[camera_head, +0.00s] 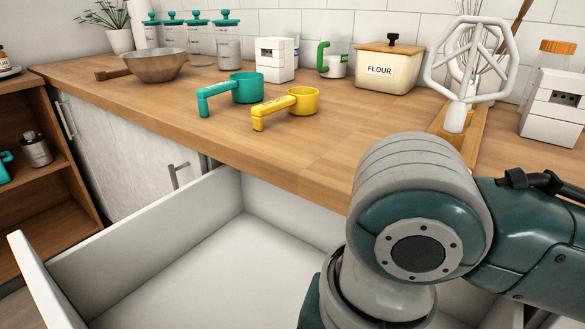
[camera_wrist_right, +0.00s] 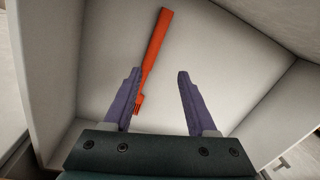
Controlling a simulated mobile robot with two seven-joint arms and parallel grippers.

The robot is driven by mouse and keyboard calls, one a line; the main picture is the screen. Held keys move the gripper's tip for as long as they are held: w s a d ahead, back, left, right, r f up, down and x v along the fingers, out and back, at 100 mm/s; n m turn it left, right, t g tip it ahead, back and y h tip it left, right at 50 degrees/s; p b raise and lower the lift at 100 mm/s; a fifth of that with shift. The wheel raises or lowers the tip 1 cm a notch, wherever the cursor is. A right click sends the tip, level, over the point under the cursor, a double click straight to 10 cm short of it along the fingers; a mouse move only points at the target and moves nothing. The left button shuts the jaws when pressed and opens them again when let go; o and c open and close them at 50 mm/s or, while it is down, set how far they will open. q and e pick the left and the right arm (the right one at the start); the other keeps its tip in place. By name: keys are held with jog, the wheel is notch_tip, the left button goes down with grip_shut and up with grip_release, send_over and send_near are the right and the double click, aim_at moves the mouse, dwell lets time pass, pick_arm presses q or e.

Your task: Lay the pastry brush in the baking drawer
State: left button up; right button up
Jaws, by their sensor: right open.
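A long, slim orange-red object, apparently the pastry brush (camera_wrist_right: 156,46), lies on the white floor of the drawer (camera_wrist_right: 220,50) in the right wrist view. My right gripper (camera_wrist_right: 157,72) is open above the drawer, its two purple fingers apart with nothing held between them. The brush's lower end is close beside the left finger and partly hidden by it. In the head view the open drawer (camera_head: 190,270) shows a bare left part. My right arm covers its right part, so the brush and right gripper are hidden there. My left gripper is not in view.
The wooden counter (camera_head: 330,150) runs behind the drawer. A green measuring cup (camera_head: 246,88), a yellow one (camera_head: 303,101), a flour tin (camera_head: 388,72) and a bowl (camera_head: 155,66) stand on it.

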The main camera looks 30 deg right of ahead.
jog(key=s+d+r+n+t, duration=0.2)
jog(key=s+d+n, duration=0.3)
jog(key=n, duration=0.7)
jog(key=shift+s+r+t+h, duration=0.4)
jog(key=shift+s+r, duration=0.1)
jog(key=shift+r, duration=0.2)
